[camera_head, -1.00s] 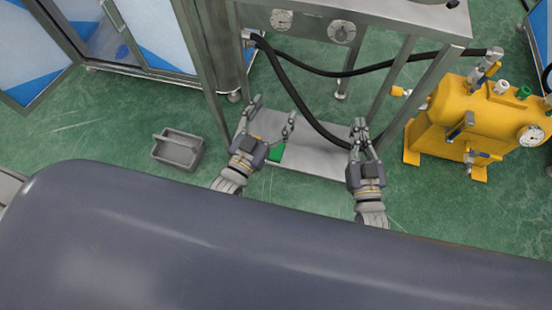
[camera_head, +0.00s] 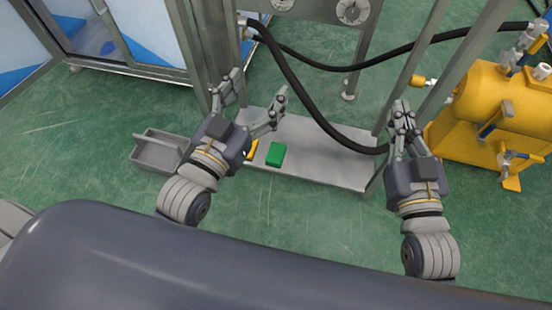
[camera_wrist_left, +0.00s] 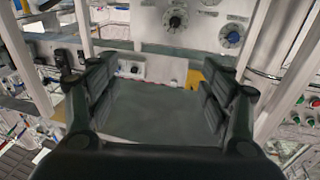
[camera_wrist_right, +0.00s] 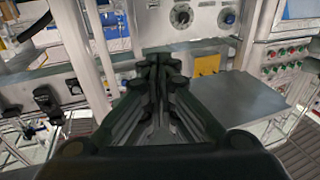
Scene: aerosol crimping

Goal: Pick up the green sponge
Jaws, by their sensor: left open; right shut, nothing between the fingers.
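The green sponge (camera_head: 276,154) lies on the low metal shelf (camera_head: 325,155) of the machine stand in the head view. My left gripper (camera_head: 258,92) is open and empty, up and to the left of the sponge in the picture, with its right finger above the shelf. My right gripper (camera_head: 401,112) is shut and empty near the shelf's right end, apart from the sponge. The left gripper's spread fingers also show in the left wrist view (camera_wrist_left: 160,85), and the right gripper's closed fingers in the right wrist view (camera_wrist_right: 162,75). I cannot make out the sponge in either wrist view.
A yellow item (camera_head: 252,149) sits beside the sponge, partly hidden by my left gripper. A grey open bin (camera_head: 160,152) stands on the floor at left. A black hose (camera_head: 300,95) hangs over the shelf. A yellow tank (camera_head: 505,110) stands at right.

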